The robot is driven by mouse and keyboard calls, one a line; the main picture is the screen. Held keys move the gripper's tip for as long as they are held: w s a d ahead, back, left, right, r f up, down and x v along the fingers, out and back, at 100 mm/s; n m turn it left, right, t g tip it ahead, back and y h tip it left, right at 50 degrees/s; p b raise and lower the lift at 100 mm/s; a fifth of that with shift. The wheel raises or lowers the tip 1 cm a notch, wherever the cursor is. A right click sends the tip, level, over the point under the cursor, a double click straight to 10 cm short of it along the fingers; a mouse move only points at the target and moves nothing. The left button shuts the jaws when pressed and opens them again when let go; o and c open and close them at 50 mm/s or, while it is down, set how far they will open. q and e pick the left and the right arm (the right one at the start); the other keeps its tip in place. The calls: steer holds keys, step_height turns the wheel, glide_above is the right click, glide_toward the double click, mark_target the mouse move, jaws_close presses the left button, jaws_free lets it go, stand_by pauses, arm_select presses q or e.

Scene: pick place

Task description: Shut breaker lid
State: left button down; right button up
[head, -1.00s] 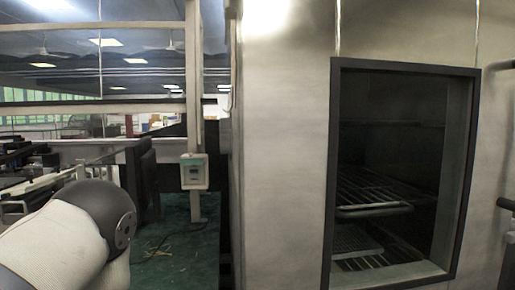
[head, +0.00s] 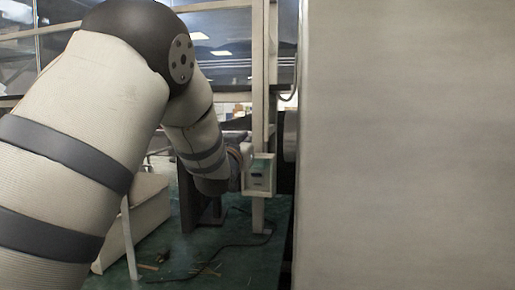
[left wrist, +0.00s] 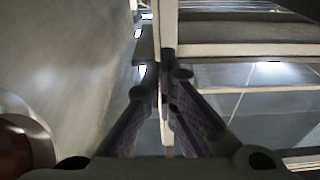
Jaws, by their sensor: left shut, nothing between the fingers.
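The breaker box (head: 261,178) is a small pale box with a greenish front and a small dark panel, mounted on a light post in the head view. My left arm reaches forward from the left, and its far end with the left gripper (head: 240,166) is beside the box's left edge. The gripper is small there and partly hidden by the arm; I cannot tell whether it touches the box. In the left wrist view, the left gripper's dark fingers (left wrist: 160,83) are shut with nothing held. I cannot make out the lid's position. My right gripper is not in view.
A large metal cabinet (head: 405,150) fills the right side of the head view, close to the box. The post (head: 260,70) rises above the box. Cables and debris lie on the green floor (head: 225,260). Light beams (left wrist: 245,30) cross the wrist view.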

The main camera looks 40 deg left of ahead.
arm_select(q)
steer(key=x, duration=0.3)
steer(key=b+x, duration=0.1)
steer(key=x, duration=0.1)
steer(key=f+x, duration=0.1)
steer(key=x, duration=0.2)
steer(key=shift+w+a, duration=0.1)
steer(key=shift+w, duration=0.35)
steer(key=shift+s+f, duration=0.2)
steer(key=shift+f, duration=0.5)
steer(key=shift+s+f, duration=0.25)
steer(key=shift+f, duration=0.5)
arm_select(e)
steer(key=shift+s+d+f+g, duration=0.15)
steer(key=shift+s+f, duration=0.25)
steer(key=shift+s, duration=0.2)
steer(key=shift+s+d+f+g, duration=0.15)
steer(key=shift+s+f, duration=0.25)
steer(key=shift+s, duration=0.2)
arm_select(q)
steer(key=shift+f, duration=0.15)
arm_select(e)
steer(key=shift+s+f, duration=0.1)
